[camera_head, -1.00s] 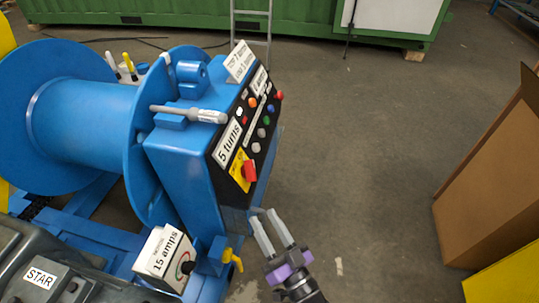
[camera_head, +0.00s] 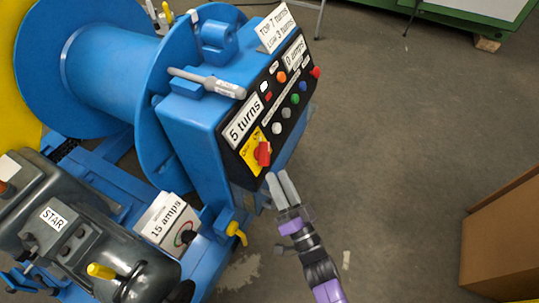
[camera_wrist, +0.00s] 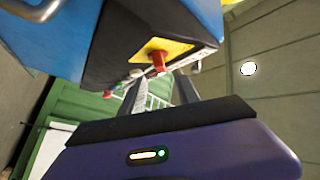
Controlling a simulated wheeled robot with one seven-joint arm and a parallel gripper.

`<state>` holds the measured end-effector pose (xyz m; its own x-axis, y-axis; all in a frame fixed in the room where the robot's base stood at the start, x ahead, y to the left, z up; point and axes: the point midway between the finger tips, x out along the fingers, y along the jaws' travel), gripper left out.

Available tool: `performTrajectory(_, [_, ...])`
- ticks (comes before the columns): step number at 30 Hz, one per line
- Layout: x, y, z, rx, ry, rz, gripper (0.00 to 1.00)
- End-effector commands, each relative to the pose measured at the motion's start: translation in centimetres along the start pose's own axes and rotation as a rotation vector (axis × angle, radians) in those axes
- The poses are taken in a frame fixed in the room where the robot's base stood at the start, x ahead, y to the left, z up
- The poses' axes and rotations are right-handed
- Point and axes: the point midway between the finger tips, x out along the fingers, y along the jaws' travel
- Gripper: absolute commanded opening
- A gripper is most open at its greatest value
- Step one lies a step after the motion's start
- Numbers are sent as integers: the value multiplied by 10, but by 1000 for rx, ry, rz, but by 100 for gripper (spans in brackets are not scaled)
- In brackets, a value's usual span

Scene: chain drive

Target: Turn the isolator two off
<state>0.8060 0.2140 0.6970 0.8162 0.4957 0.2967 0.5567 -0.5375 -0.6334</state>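A red rotary knob (camera_head: 264,153) sits on a yellow plate (camera_head: 247,157) at the lower end of the black panel on the blue cabinet. No label reading "isolator two" is legible; I cannot tell whether this knob is it. My gripper (camera_head: 278,174) is just below and right of the knob, apart from it, with its fingers pointing up towards the panel. In the wrist view the red knob (camera_wrist: 158,62) shows beyond the gap between the two grey fingers (camera_wrist: 162,88). The gripper is open and empty.
Coloured buttons (camera_head: 287,112) line the panel above the knob. A yellow lever (camera_head: 237,232) and the 15 amps meter box (camera_head: 163,222) are lower left. A grey tool (camera_head: 206,83) lies on the cabinet. A brown box (camera_head: 502,240) stands right; floor between is clear.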

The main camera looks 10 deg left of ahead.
Motion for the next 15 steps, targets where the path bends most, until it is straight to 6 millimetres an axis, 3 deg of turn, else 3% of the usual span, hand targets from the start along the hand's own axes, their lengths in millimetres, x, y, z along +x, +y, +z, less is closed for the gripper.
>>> performTrajectory(9, [48, -1, 0, -1, 1, -2, 38])
performTrajectory(15, [67, 0, 0, -1, -1, 0, 38])
